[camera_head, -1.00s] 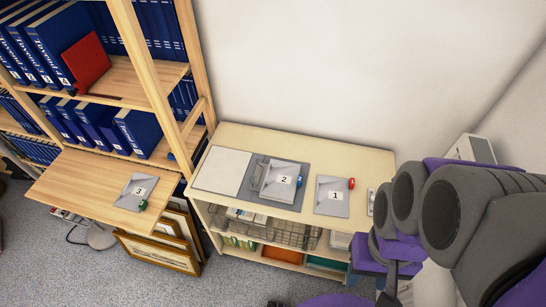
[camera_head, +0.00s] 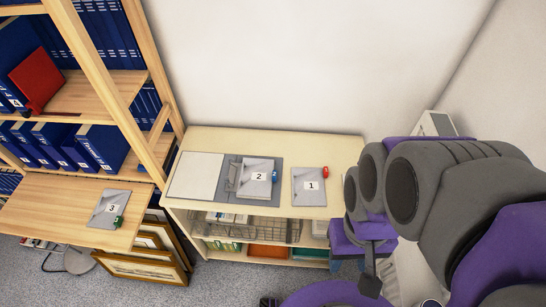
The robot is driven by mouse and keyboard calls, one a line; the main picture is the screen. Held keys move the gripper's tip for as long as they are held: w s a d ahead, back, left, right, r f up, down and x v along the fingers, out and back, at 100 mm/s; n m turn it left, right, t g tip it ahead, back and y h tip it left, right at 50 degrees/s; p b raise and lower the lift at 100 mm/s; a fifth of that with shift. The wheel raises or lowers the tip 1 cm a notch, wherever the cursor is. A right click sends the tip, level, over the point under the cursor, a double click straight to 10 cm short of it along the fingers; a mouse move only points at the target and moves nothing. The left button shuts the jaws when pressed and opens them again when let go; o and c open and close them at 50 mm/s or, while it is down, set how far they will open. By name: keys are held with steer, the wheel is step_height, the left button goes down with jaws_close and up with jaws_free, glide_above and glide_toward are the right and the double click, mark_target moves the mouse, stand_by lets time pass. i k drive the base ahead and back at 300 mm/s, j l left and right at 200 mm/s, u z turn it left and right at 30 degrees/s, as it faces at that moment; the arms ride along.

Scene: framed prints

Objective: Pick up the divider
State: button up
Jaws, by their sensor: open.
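Three grey numbered dividers with small coloured tabs lie flat. Divider 1 (camera_head: 308,192), with a red tab, lies at the right of the low cabinet's top. Divider 2 (camera_head: 257,184), with a blue tab, lies left of it, by a metal ring clip on an open grey binder (camera_head: 233,161). Divider 3 (camera_head: 110,208), with a green tab, lies on the wooden shelf board at left. My gripper (camera_head: 368,262) is at the lower right, in front of the cabinet's right end, apart from all dividers. It is open and seems empty; its fingertips show poorly.
The low cabinet (camera_head: 335,145) stands against the wall, with a wire basket (camera_head: 250,228) inside. A wooden bookcase (camera_head: 110,70) with blue binders stands at left. Framed prints (camera_head: 145,268) lean below the shelf board. My arm covers the right side.

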mark_target(309, 185)
steer(key=i+j+z, duration=0.1)
steer(key=j+z, duration=0.2)
steer(key=i+j+z, duration=0.1)
steer(key=j+z, duration=0.55)
steer(key=i+j, duration=0.05)
steer(key=j, duration=0.05)
